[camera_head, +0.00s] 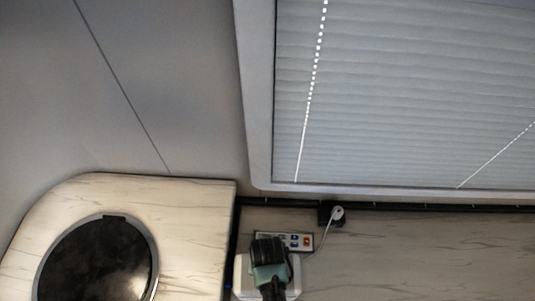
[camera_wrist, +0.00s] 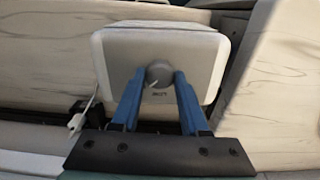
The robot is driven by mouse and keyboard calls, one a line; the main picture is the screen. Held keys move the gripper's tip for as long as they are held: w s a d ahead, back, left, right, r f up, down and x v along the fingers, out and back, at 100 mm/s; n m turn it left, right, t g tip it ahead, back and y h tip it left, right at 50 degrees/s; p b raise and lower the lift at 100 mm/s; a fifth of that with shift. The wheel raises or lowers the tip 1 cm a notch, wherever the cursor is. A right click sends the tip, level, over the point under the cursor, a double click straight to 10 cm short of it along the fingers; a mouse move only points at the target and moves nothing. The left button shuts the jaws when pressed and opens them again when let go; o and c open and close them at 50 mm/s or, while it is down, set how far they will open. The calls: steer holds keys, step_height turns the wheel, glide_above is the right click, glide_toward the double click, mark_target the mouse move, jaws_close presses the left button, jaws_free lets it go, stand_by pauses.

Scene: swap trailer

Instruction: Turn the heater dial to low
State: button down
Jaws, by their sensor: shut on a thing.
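The heater is a white rounded box (camera_wrist: 113,55) in the upper middle of the wrist view. A round grey dial (camera_wrist: 159,74) with a light pointer mark sits on its face, with small lettering below that I cannot read. My gripper (camera_wrist: 160,80) has its two blue fingers on either side of the dial, shut on it. In the head view the white heater (camera_head: 241,277) shows at the bottom middle, mostly hidden behind my gripper (camera_head: 268,250), and the dial is hidden there.
A small panel with coloured buttons (camera_head: 300,241) is just behind the heater. A white plug with a cord (camera_head: 337,213) is at the wall below the blind (camera_head: 400,90). A wood-patterned panel with a round dark window (camera_head: 100,262) stands at the left.

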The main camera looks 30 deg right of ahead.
steer(key=n+p, duration=0.1)
steer(key=n, duration=0.3)
steer(key=shift+r+p, duration=0.1)
steer(key=shift+p, duration=0.25)
steer(key=n+p, duration=0.1)
steer(key=n, duration=0.4)
steer(key=shift+n, duration=0.3)
steer(key=shift+c, duration=2)
jaws_free()
step_height(320, 180, up, 13)
steer(key=b, duration=0.1)
steer(key=shift+s+f, duration=0.1)
steer(key=shift+f, duration=0.1)
